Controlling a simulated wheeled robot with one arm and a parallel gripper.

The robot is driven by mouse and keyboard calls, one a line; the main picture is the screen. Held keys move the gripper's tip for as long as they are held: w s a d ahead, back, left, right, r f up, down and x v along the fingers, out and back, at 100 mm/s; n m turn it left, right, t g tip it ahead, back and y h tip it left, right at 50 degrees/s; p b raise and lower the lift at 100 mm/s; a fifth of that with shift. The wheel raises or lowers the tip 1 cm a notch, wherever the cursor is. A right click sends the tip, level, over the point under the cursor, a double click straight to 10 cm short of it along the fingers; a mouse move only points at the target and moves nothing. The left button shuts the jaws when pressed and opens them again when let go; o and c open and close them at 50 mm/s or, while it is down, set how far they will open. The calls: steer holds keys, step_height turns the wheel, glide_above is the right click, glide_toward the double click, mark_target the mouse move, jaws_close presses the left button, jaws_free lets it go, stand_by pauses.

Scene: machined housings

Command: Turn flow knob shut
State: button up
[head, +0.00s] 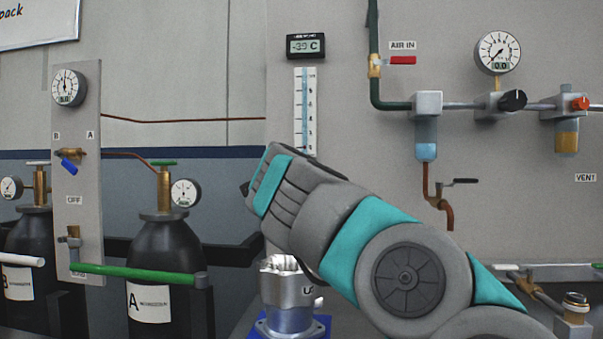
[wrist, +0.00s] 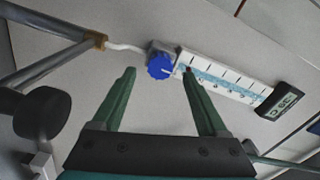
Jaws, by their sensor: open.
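The flow knob (wrist: 160,66) is blue and round with a pale mark on its face. It sits on a grey block at one end of the flow scale (wrist: 222,75) in the wrist view. My gripper (wrist: 158,73) is open, with its two green fingers on either side of the knob in the picture. Nothing is between the fingers that I can see held, and I cannot tell how far the tips are from the knob. In the head view the scale (head: 305,110) stands upright on the panel, and my arm hides the knob below it.
A digital display (head: 306,46) is above the scale. To the right are a red valve lever (head: 402,60), a gauge (head: 497,52) and a black knob (head: 513,99). A metal housing (head: 290,285) stands below my arm. Gas bottles (head: 165,250) are at left.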

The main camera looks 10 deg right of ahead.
steer(key=shift+v, duration=2.4)
